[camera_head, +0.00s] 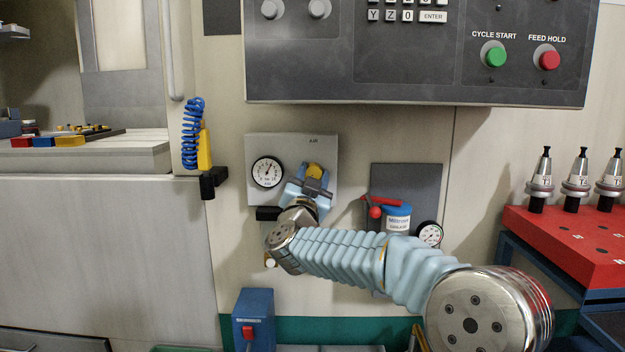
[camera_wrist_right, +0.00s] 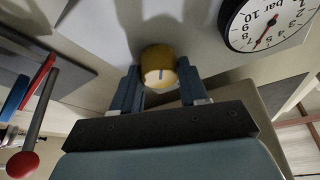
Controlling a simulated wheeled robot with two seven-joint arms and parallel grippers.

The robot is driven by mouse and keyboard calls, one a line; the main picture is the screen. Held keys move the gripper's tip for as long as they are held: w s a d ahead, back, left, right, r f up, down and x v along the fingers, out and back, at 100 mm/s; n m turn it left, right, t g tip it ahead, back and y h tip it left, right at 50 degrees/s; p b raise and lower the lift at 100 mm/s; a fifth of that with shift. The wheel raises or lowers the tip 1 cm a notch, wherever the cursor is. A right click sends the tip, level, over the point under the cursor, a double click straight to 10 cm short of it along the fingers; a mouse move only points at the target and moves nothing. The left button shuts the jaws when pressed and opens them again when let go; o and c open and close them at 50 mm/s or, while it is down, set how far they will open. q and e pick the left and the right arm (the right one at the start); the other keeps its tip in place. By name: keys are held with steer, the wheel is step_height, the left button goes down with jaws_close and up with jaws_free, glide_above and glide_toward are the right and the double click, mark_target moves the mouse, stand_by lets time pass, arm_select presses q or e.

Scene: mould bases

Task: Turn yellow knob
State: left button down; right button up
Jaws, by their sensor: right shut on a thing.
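The yellow knob (camera_head: 315,171) sits on the grey air panel (camera_head: 325,142), to the right of a round white gauge (camera_head: 267,172). My right gripper (camera_head: 314,178) is at the knob, its two fingers on either side of it. In the right wrist view the knob (camera_wrist_right: 158,68) is between the blue fingers of the right gripper (camera_wrist_right: 158,85), which are shut on it. A short dark mark shows on the knob's pale end face. The gauge (camera_wrist_right: 268,22) also shows in the wrist view. My left gripper is not in view.
Right of the air panel are a red lever (camera_head: 378,204), a blue-capped container (camera_head: 397,215) and a second gauge (camera_head: 430,234). A control panel (camera_head: 420,60) overhangs above. A red tool stand (camera_head: 580,235) with tool holders is at right. A blue coiled hose (camera_head: 191,135) hangs at left.

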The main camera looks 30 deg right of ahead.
steer(key=o, duration=1.1)
steer(key=shift+c, duration=0.2)
steer(key=b+v, duration=0.1)
steer(key=v, duration=1.3)
steer(key=shift+b, duration=0.3)
steer(key=shift+r, duration=0.1)
